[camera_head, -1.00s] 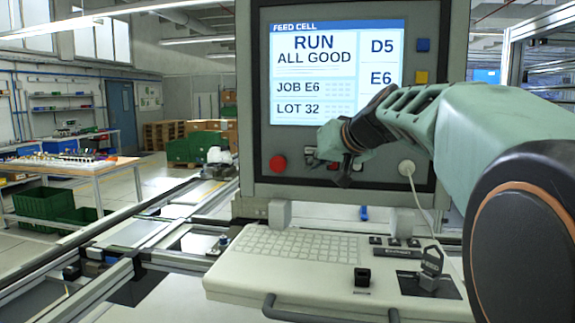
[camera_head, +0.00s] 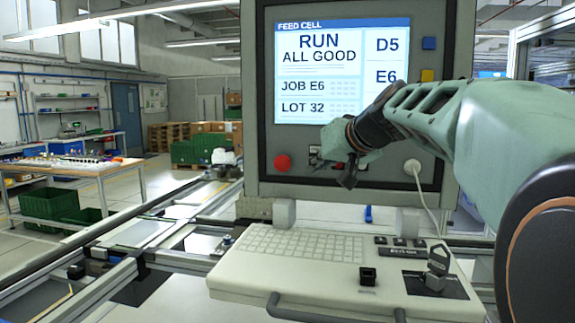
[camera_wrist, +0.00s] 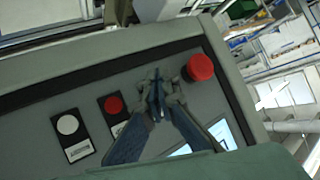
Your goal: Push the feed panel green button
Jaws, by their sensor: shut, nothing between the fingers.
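The feed panel (camera_head: 262,110) stands upright in the head view, its lit screen (camera_head: 315,70) reading "RUN ALL GOOD". My gripper (camera_head: 347,178) is at the control row below the screen, covering part of it. In the wrist view my gripper (camera_wrist: 158,105) is shut and empty, its fingers meeting over the panel face. It lies between the large red mushroom button (camera_wrist: 200,68) and a small red button (camera_wrist: 114,104). A white button (camera_wrist: 67,124) sits further left. No green button is visible; the spot behind my fingers is hidden. I cannot tell whether the fingertips touch the panel.
A keyboard shelf (camera_head: 290,270) with a front handle juts out below the panel. A cable (camera_head: 425,200) hangs from a round socket at the panel's lower right. A conveyor frame runs along the left.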

